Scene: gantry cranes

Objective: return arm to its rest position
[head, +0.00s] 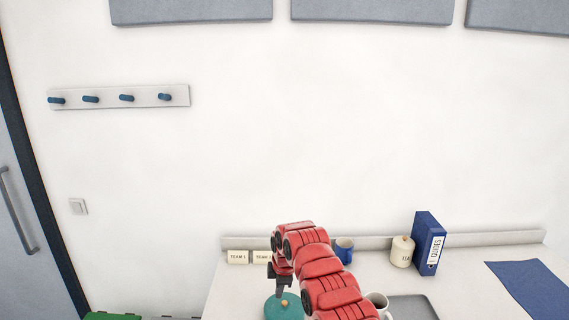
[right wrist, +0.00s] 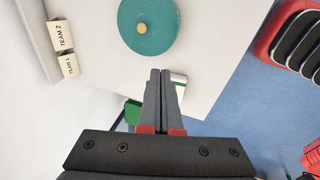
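My right arm reaches over the table (head: 235,285) in the head view, with its gripper (head: 283,293) pointing down by a round teal lid-like disc (head: 272,310) with a small tan knob. In the right wrist view the two fingers of the gripper (right wrist: 160,72) lie side by side with their tips together, and nothing shows between them. The teal disc (right wrist: 150,38) is just beyond the fingertips there, apart from them in the picture. Whether the tips touch anything below is hard to tell. My left gripper is not in view.
Name cards (head: 238,257), a blue mug (head: 344,250), a cream jar (head: 402,251) and a blue binder (head: 428,243) stand along the back. A green item (head: 110,316) is low left.

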